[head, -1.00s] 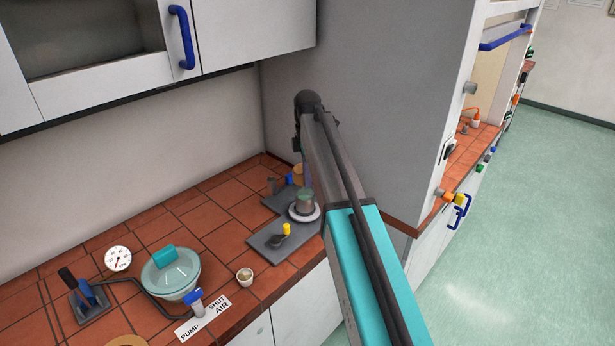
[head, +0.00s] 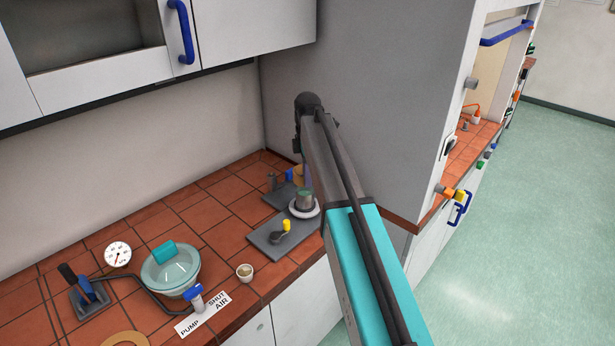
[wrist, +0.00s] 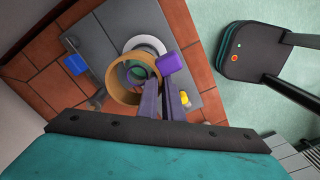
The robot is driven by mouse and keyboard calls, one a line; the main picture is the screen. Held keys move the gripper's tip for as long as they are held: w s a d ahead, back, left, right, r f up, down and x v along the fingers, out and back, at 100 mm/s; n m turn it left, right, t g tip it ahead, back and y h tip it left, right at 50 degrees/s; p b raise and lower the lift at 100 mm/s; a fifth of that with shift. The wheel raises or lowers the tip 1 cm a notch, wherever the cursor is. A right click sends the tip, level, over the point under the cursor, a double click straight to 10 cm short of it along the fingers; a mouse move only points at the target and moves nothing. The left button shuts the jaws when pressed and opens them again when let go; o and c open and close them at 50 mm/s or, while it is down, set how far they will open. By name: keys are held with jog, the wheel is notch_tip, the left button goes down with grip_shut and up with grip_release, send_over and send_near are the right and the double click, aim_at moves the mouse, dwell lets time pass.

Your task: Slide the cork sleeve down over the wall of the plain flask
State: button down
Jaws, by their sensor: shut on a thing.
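The cork sleeve (wrist: 117,94) is a tan ring in the wrist view. My gripper (wrist: 161,92) is shut on it at its right side, beside a purple block (wrist: 168,62). Through the sleeve's opening I see a round green-rimmed thing, likely the plain flask (wrist: 139,74); I cannot tell whether the sleeve is around it or only above it. In the head view the green-and-grey flask (head: 305,199) stands upright on a white round base (head: 304,211). There my arm hides the gripper and most of the sleeve.
A grey plate with a yellow-knobbed lever (head: 284,231) lies in front of the flask. A grey wall (head: 370,110) rises close behind my arm.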

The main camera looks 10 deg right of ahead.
jog(key=shift+f+b, duration=0.35)
jog(key=shift+f, duration=1.1)
dwell(1.2)
jog(key=shift+r+p, duration=0.6)
jog(key=shift+p, duration=0.1)
dwell(1.7)
jog(key=shift+f, duration=0.65)
dwell(1.3)
jog(key=shift+r+p, duration=0.35)
jog(key=shift+r, duration=0.25)
dwell(0.4)
